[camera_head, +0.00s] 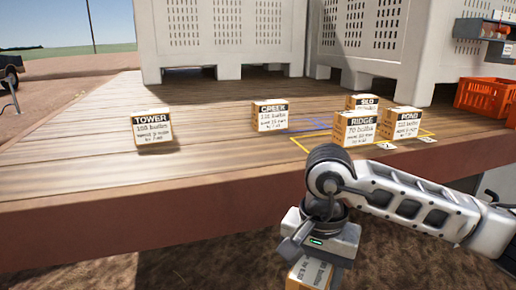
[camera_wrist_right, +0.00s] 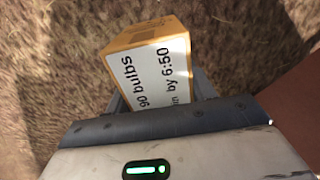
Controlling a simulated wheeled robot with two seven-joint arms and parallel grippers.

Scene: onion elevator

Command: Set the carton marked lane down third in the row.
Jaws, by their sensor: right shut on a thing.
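My right gripper (camera_head: 316,256) is shut on a small yellow carton (camera_head: 309,273) with a white label, held in front of the wooden deck and lower than its front edge. In the right wrist view the held carton (camera_wrist_right: 150,75) shows "90 bulbs" and "by 6:50"; its name is hidden. No visible label reads lane. On the deck, the RIDGE carton (camera_head: 355,130) and ROAD carton (camera_head: 402,125) stand by a yellow outline (camera_head: 300,146), with the SILO carton (camera_head: 363,102) behind. My left gripper is not in view.
The TOWER carton (camera_head: 152,130) and CREEK carton (camera_head: 270,117) stand apart to the left, with bare deck between. Blue markings (camera_head: 312,124) lie right of CREEK. Small white tags (camera_head: 386,146) lie near the yellow line. Large pale bins (camera_head: 225,35) and orange crates (camera_head: 483,96) stand behind.

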